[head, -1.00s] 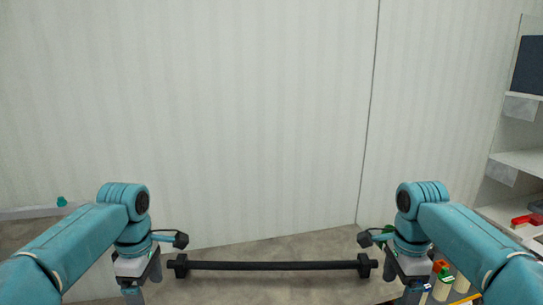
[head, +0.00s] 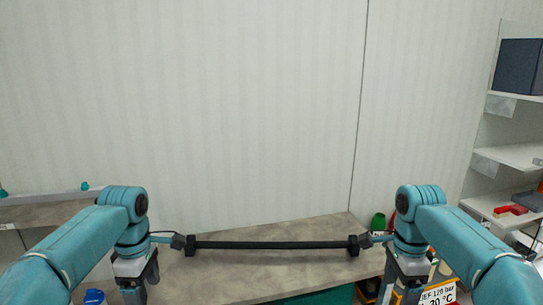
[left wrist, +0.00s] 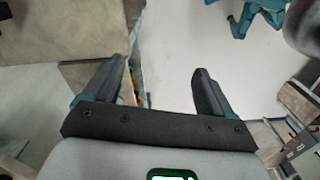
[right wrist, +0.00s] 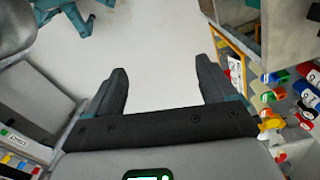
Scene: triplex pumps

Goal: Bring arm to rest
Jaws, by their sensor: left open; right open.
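My left gripper (head: 141,286) hangs pointing down at the lower left of the head view. In the left wrist view its two dark fingers (left wrist: 160,88) stand apart with pale floor between them, so it is open and empty. My right gripper (head: 404,286) hangs pointing down at the lower right of the head view. In the right wrist view its fingers (right wrist: 162,88) are also apart over bare floor, open and empty. Both arms are bent in near-mirror poses. Neither gripper touches anything that I can see.
A grey worktop (head: 290,267) runs along the pale wall (head: 220,110). White shelves (head: 520,155) stand at the right, with a dark box (head: 519,66) and a red item (head: 511,210). Several coloured bottles (right wrist: 290,95) stand close to the right of my right gripper.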

